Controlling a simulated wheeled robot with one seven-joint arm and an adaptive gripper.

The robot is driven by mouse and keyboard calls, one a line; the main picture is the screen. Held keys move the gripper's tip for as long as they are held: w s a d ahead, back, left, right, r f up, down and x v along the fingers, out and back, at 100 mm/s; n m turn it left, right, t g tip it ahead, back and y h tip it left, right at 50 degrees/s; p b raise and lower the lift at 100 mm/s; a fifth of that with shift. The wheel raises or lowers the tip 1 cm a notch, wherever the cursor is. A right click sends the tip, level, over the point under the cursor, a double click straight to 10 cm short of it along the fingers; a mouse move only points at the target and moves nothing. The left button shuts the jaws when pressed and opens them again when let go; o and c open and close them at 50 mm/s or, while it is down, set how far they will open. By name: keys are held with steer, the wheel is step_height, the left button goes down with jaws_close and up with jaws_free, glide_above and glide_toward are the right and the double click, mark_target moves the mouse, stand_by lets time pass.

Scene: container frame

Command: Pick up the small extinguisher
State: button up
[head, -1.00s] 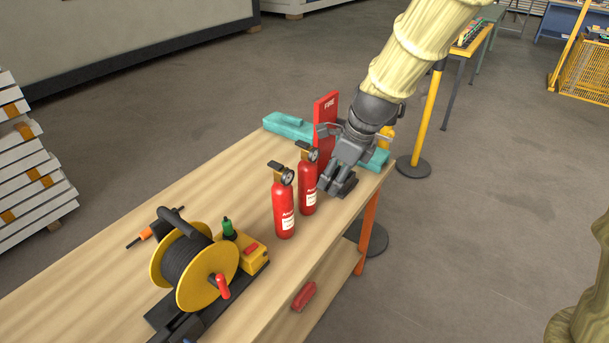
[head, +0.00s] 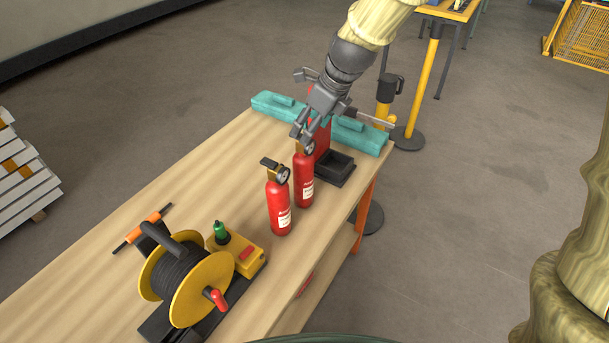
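Two red fire extinguishers with black handles, round gauges and white labels stand upright on the wooden table. The front extinguisher (head: 279,207) is fully visible and clear of my gripper. The rear extinguisher (head: 303,180) stands just behind it to the right. They look close in size, so I cannot tell which is the small one. My gripper (head: 304,104) is above and behind the rear extinguisher, with its fingers spread and nothing between them. Its lower fingers overlap the rear extinguisher's top in the picture; I cannot tell whether they touch.
A red sign panel (head: 322,142) with a black tray base (head: 336,169) stands behind the rear extinguisher, partly hidden by my gripper. A teal case (head: 362,137) lies at the table's far end. A yellow cable reel (head: 205,290) stands front left. Bare table (head: 200,185) lies left of the extinguishers.

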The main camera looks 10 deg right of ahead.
steer(key=shift+w+f, duration=0.95)
steer(key=shift+w, duration=0.15)
steer(key=shift+s+a+f+p, duration=0.25)
steer(key=shift+s+p, duration=0.3)
steer(key=shift+s, duration=0.05)
steer(key=f, duration=0.1)
steer(key=w+f, duration=0.1)
steer(key=f, duration=0.1)
steer(key=shift+w+a+p, duration=0.3)
steer(key=shift+w+p, duration=0.05)
steer(key=shift+w, duration=0.05)
steer(key=shift+f, duration=0.2)
steer(key=shift+s+a, duration=0.15)
steer(key=shift+s, duration=0.1)
steer(key=shift+w+f, duration=0.15)
jaws_close()
